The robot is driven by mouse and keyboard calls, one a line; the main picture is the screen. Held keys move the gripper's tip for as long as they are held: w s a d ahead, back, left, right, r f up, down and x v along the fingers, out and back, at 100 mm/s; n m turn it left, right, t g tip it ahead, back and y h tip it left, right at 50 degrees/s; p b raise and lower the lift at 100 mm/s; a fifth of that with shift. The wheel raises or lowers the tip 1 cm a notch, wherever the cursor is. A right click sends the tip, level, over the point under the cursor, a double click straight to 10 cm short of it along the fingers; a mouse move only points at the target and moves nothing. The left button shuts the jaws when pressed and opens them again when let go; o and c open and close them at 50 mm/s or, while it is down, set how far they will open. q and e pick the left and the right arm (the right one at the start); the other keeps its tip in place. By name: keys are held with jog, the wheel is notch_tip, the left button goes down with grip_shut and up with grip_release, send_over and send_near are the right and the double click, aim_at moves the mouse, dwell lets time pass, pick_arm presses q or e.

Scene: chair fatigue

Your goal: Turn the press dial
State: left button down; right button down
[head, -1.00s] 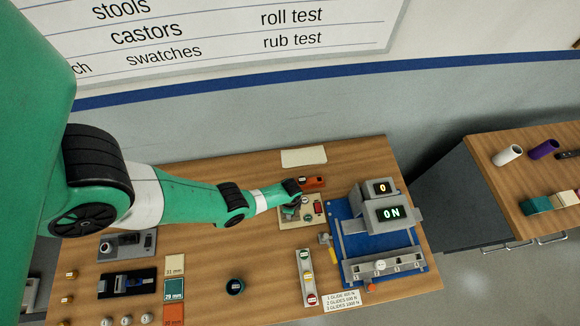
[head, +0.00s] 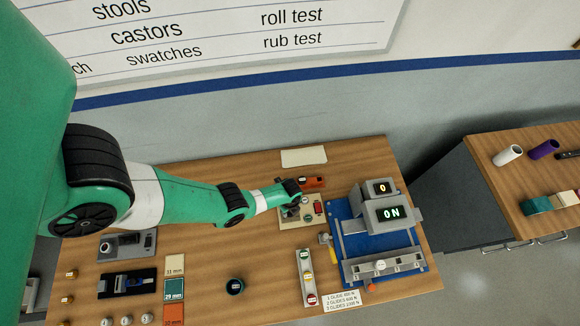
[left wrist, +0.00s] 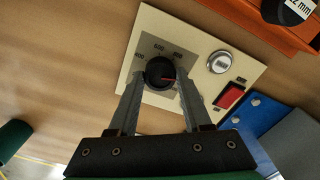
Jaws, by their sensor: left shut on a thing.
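Printed numbers stand around the knob on a grey patch. My left gripper (left wrist: 160,80) is shut on the dial, one finger on each side. In the head view my left gripper (head: 294,200) hides most of the dial, and the cream panel (head: 290,222) shows around it. My right gripper is not in view.
An orange block (head: 313,182) lies behind the panel. A holder with coloured glides (head: 307,278) stands in front. Bare table lies left of the panel.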

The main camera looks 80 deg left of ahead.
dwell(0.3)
pick_arm(q)
jog(key=shift+c, duration=1.7)
grip_release()
notch_tip(320, 180, up, 12)
jog(key=p, duration=1.1)
jog(key=shift+f+p, duration=0.15)
jog(key=shift+p, duration=0.25)
jog(key=shift+f, duration=0.1)
